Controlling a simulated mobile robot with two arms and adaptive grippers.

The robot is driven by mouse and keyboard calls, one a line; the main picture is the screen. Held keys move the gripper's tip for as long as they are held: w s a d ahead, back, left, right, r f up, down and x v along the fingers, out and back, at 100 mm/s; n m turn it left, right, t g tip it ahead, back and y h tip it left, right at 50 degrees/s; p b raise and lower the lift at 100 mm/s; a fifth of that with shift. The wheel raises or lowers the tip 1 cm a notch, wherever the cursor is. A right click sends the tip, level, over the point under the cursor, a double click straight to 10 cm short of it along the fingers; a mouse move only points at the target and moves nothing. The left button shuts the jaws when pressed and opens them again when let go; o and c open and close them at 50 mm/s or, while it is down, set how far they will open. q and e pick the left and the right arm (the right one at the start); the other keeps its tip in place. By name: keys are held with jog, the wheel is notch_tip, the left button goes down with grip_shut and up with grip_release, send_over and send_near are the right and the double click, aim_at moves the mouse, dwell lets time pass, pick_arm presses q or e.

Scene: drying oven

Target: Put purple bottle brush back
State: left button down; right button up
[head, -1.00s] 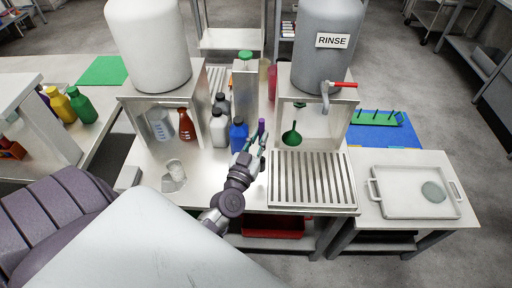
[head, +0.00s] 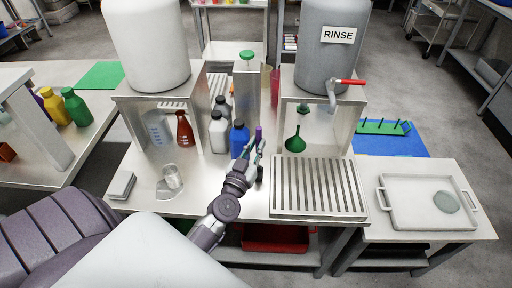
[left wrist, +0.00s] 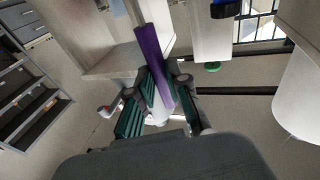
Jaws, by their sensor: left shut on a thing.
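The purple bottle brush (left wrist: 153,62) is between the fingers of my left gripper (left wrist: 157,92) in the left wrist view, its purple shaft tilted and passing between the green pads. In the head view my left gripper (head: 250,157) is shut on the brush (head: 258,137) above the metal bench, beside a blue bottle (head: 239,139). Only the brush's purple upper part shows there; the fingers hide the rest. My right gripper is not seen in either view.
A draining grate (head: 318,187) and the RINSE tank (head: 327,50) on its stand are right of my gripper. A tray (head: 428,222) lies far right.

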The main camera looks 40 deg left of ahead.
pick_arm(q)
jog(key=shift+f, duration=0.2)
jog(key=c, duration=1.1)
grip_release()
jog(key=shift+c, duration=0.2)
jog(key=shift+r, duration=0.2)
jog(key=b+v, duration=0.2)
jog(key=v, duration=1)
